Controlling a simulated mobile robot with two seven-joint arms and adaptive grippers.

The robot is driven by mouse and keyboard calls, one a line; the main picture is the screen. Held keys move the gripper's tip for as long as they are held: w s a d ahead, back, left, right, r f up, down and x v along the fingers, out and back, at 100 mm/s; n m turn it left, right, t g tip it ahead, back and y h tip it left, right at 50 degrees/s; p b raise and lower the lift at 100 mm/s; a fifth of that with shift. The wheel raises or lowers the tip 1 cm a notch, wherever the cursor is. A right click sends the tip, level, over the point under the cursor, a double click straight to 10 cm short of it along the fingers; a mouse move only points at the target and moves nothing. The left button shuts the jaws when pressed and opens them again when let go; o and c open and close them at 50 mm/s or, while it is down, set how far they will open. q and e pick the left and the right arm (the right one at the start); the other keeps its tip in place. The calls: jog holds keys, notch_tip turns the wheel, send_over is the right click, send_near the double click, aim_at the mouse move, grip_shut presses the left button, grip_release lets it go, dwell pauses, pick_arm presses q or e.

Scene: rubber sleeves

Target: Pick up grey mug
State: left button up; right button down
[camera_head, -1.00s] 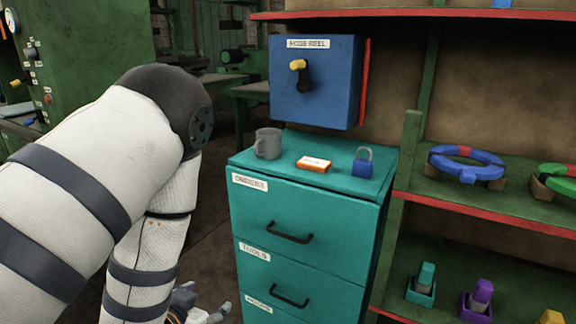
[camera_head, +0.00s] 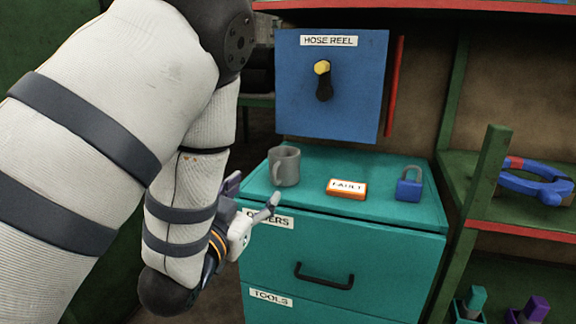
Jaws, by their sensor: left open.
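A grey mug (camera_head: 285,168) stands upright on top of the teal drawer cabinet (camera_head: 400,213), near its left back side. Its handle shows on the left of the mug. My left gripper (camera_head: 254,194) is open and empty, at the cabinet's left front edge. It is in front of the mug and to its left in the picture, apart from it. My left forearm, in its white sleeve, fills the left of the view. My right gripper is not in view.
An orange block labelled FAULT (camera_head: 346,189) and a blue padlock (camera_head: 409,183) stand right of the mug on the cabinet top. A blue hose reel box (camera_head: 350,100) is behind. Green shelves (camera_head: 530,210) with a blue ring (camera_head: 535,187) are at the right.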

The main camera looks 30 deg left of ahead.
aim_at(273, 170)
pick_arm(q)
jog(key=x, duration=0.6)
jog(key=b+x, duration=0.1)
jog(key=x, duration=0.5)
jog(key=shift+w+d+r, duration=0.15)
jog(key=shift+r, duration=0.05)
grip_shut()
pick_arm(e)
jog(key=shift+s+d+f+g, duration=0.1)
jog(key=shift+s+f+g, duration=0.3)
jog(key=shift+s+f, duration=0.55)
